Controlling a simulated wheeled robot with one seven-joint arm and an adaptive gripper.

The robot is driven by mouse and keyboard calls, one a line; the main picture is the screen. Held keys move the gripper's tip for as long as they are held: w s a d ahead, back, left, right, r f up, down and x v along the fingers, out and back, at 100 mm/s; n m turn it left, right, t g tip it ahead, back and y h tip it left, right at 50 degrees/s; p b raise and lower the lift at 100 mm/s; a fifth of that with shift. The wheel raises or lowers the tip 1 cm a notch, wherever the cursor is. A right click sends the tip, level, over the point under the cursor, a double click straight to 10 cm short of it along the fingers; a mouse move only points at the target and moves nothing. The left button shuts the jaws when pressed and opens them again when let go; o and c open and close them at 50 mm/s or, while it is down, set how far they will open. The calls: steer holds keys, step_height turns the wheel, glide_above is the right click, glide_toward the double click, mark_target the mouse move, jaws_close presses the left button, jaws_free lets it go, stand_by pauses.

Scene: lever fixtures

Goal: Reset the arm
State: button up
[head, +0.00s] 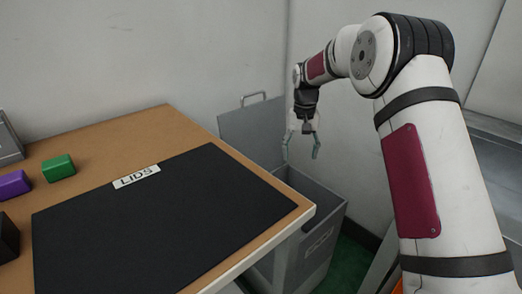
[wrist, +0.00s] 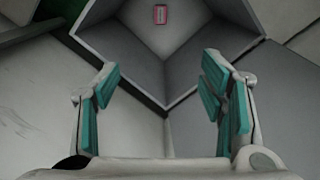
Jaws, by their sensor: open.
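My gripper (head: 300,153) hangs at the end of my bent arm, fingers pointing down, above the open grey bin (head: 300,262) beyond the table's right edge. Its jaws are open with nothing between them. In the wrist view my gripper (wrist: 160,80) shows two teal-padded fingers spread wide. The red piece is hidden in the head view.
A brown table (head: 150,122) bears a black mat (head: 160,220) with a LIDS label (head: 136,177). A green block (head: 58,168), a purple block (head: 13,184) and a black block (head: 7,240) sit at its left. The bin's raised lid (head: 250,128) stands against the wall. The mat is bare.

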steer(key=s+r+n, duration=0.1)
steer(key=s+r, duration=0.8)
steer(key=s, duration=0.3)
steer(key=s+r, duration=0.9)
steer(key=s, duration=0.4)
steer(key=s+f, duration=0.2)
steer(key=s, duration=1.2)
steer(key=s+f, duration=0.3)
steer(key=s, duration=1.1)
step_height(320, 180, up, 30)
steer(key=t+p, duration=0.4)
steer(key=p, duration=2.4)
steer(key=shift+d+n, duration=0.15)
steer(key=shift+n, duration=0.25)
steer(key=shift+w+f, duration=0.1)
steer(key=shift+w, duration=0.05)
